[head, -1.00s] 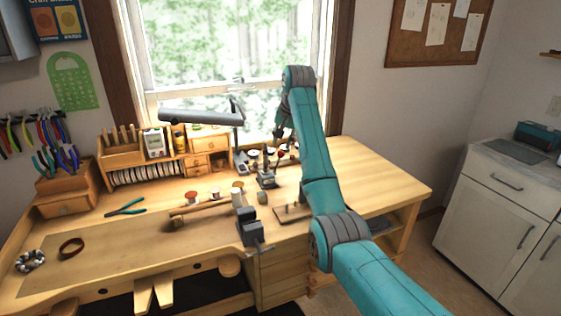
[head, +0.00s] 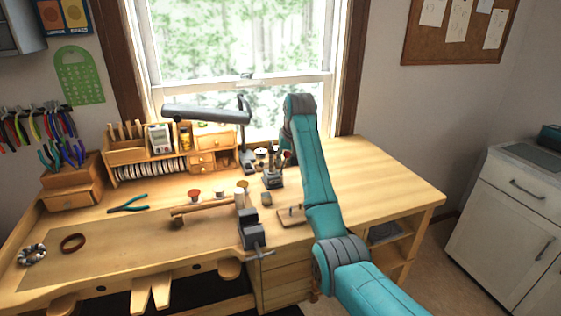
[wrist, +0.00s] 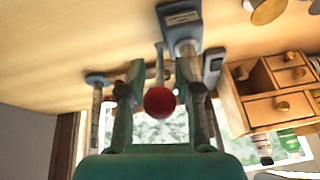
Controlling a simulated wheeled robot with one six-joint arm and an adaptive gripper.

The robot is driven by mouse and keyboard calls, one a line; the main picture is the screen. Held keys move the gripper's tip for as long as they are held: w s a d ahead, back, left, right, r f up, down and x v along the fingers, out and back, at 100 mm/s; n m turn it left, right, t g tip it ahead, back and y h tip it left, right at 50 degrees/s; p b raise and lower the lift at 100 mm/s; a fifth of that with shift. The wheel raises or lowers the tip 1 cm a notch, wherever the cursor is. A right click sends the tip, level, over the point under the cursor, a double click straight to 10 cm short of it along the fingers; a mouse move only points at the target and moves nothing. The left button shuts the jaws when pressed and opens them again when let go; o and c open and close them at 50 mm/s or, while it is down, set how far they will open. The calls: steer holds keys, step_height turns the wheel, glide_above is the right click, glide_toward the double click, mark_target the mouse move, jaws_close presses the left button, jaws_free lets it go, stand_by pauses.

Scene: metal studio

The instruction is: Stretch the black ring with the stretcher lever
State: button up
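The ring stretcher (head: 273,180) stands on the bench just left of my arm in the head view; its blue-grey base also shows at the top of the wrist view (wrist: 183,28). The lever's round red knob (wrist: 159,102) appears between my fingers in the wrist view, with a thin grey rod above it. My gripper (wrist: 160,88) is open, with a gap visible on both sides of the knob. In the head view my arm mostly hides the gripper. I cannot make out the black ring in either view.
A small wooden drawer unit (wrist: 280,92) stands close to the right of my gripper in the wrist view. A grey lamp (head: 207,114) reaches over the bench (head: 385,185). A vise (head: 250,232) is at the front edge. The bench's right end is clear.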

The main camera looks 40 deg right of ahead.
steer(key=shift+x, duration=1)
jaws_close()
